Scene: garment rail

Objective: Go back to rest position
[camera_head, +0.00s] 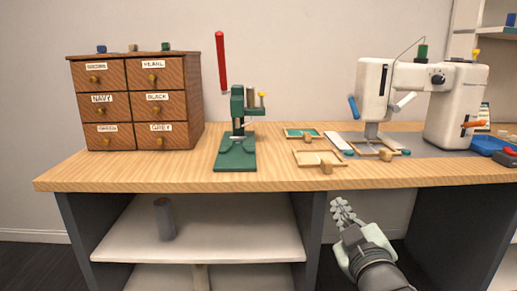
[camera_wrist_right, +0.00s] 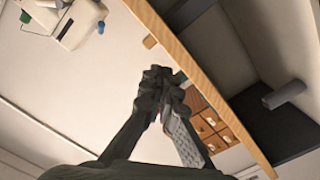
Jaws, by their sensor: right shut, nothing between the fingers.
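My right gripper (camera_head: 342,212) shows at the lower right of the head view, in front of the table's front edge and below the tabletop. In the right wrist view its fingertips (camera_wrist_right: 163,88) meet, and nothing shows between them. My left gripper is outside both views.
A grey cylinder (camera_head: 164,219) stands on the shelf (camera_head: 240,240) below. The space around my right gripper looks clear.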

